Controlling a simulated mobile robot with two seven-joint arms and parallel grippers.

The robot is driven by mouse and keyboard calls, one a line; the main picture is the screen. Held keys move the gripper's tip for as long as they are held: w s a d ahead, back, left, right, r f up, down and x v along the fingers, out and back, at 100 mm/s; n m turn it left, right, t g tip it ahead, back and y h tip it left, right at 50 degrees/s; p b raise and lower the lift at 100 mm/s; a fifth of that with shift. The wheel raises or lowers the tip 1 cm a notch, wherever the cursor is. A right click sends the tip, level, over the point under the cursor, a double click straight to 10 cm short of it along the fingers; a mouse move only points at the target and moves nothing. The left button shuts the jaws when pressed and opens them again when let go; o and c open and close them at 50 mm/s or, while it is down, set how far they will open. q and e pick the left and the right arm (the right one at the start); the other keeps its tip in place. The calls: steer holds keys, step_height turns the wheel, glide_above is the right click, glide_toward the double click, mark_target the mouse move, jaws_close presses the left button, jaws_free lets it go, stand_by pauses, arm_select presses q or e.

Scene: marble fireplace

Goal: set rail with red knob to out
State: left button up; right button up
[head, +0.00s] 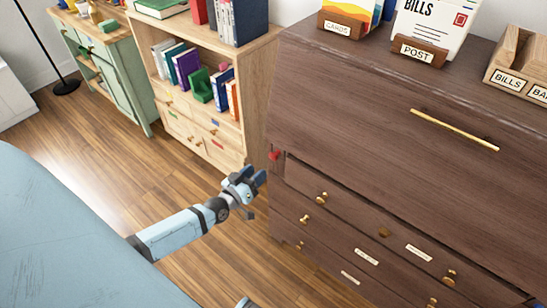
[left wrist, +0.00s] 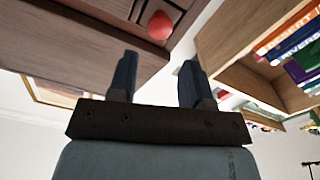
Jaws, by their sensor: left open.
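The red knob (head: 274,155) sits at the left end of the dark wooden desk front, just below the large upper panel. It is on the narrow front of a rail (head: 278,168) that looks about flush with the desk front. In the left wrist view the red knob (left wrist: 160,26) shows at the top, beyond the fingertips. My left gripper (head: 254,178) is open and empty, just left of and below the knob in the head view. Its two dark fingers (left wrist: 158,65) are apart, with a gap between them and the knob.
The dark desk (head: 360,110) has a gold bar handle (head: 455,130) and drawers with brass knobs below. Letter holders stand on top. A light wooden bookcase (head: 240,70) stands close to its left, a green cabinet (head: 118,75) farther left. The wooden floor left of my gripper is clear.

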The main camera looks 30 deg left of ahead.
mark_target(272, 158)
arm_select(q)
steer(key=w, duration=0.6)
steer(key=w+b, duration=0.1)
steer(key=w, duration=0.2)
steer(key=shift+w+d, duration=0.1)
steer(key=shift+d, duration=0.25)
jaws_close()
